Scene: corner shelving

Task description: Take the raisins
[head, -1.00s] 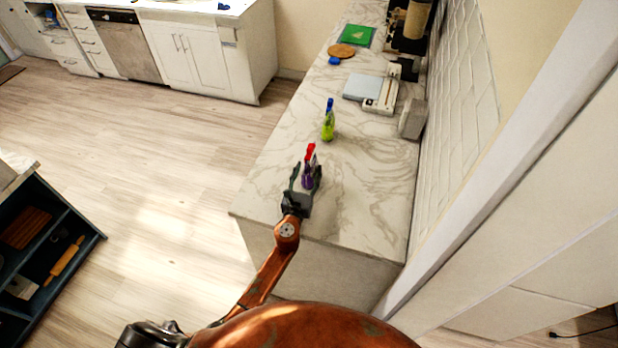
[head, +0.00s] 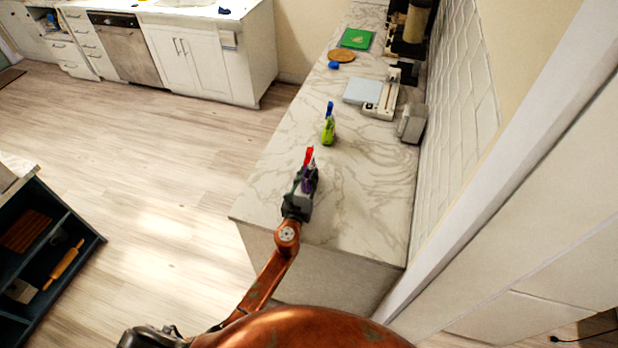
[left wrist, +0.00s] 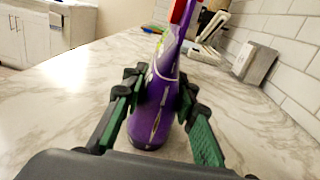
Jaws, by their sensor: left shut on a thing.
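A purple spray bottle with a red top (head: 309,156) stands upright on the near end of the marble counter (head: 360,215). My left gripper (head: 305,186) is shut on it. In the left wrist view the purple bottle (left wrist: 155,110) is between the two green-padded fingers of the gripper (left wrist: 155,98), which press on its sides. Its base appears to rest on the counter. No raisins can be made out in either view.
A green spray bottle with a blue top (head: 328,128) stands farther along the counter. Beyond it are a white slicer-like device (head: 381,101), a grey box (head: 411,124), a round wooden board (head: 342,55) and a green mat (head: 356,38). A tiled wall (head: 455,130) bounds the right side.

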